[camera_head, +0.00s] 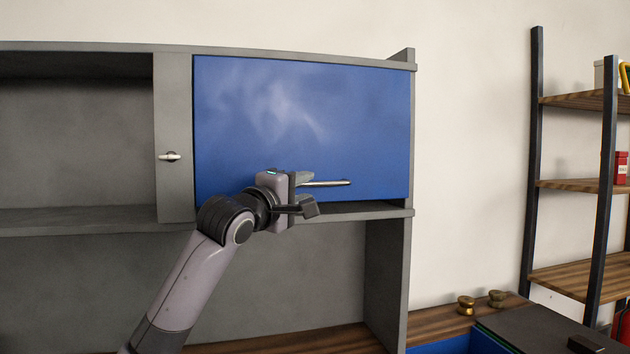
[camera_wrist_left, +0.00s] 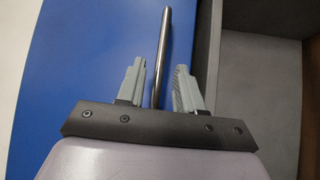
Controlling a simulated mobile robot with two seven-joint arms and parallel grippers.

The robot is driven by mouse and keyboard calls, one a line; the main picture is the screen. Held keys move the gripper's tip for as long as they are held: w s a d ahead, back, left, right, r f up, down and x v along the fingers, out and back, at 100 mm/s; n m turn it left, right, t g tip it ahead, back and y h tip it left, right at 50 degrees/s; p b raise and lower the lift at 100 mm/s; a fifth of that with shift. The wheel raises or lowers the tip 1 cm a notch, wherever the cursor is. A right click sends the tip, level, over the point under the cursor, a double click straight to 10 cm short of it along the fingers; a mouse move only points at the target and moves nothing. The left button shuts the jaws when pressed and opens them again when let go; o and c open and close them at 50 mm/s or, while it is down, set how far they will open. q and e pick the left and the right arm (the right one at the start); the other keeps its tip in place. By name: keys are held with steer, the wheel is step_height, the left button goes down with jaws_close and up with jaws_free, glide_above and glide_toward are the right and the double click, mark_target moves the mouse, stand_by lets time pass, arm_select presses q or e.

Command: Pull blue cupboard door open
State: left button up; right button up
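The blue cupboard door (camera_head: 300,110) fills the upper right of the grey cupboard in the head view; it also shows in the left wrist view (camera_wrist_left: 80,70). A dark gap shows under its lower right edge. Its metal bar handle (camera_head: 335,183) runs level near the bottom edge. My left gripper (camera_head: 308,193) is at the handle's left end. In the left wrist view the handle (camera_wrist_left: 163,45) runs between the two fingers, with space on both sides, so the gripper is open around it. My right gripper is in neither view.
Open grey shelves (camera_head: 75,220) lie further left. A wood and black shelf rack (camera_head: 570,185) stands at right. Brass weights (camera_head: 466,305) sit on the wooden counter below.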

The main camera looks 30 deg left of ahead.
mark_target(312, 185)
arm_select(q)
steer(key=shift+w+a+r+p, duration=0.1)
steer(key=shift+w+p, duration=0.1)
steer(key=shift+w, duration=0.5)
steer(key=shift+w+d+r+p, duration=0.1)
steer(key=shift+w+p, duration=0.1)
steer(key=shift+w, duration=0.5)
steer(key=shift+w+a+r+p, duration=0.1)
steer(key=shift+w+p, duration=0.1)
steer(key=shift+w, duration=0.5)
steer(key=shift+f, duration=0.1)
jaws_close()
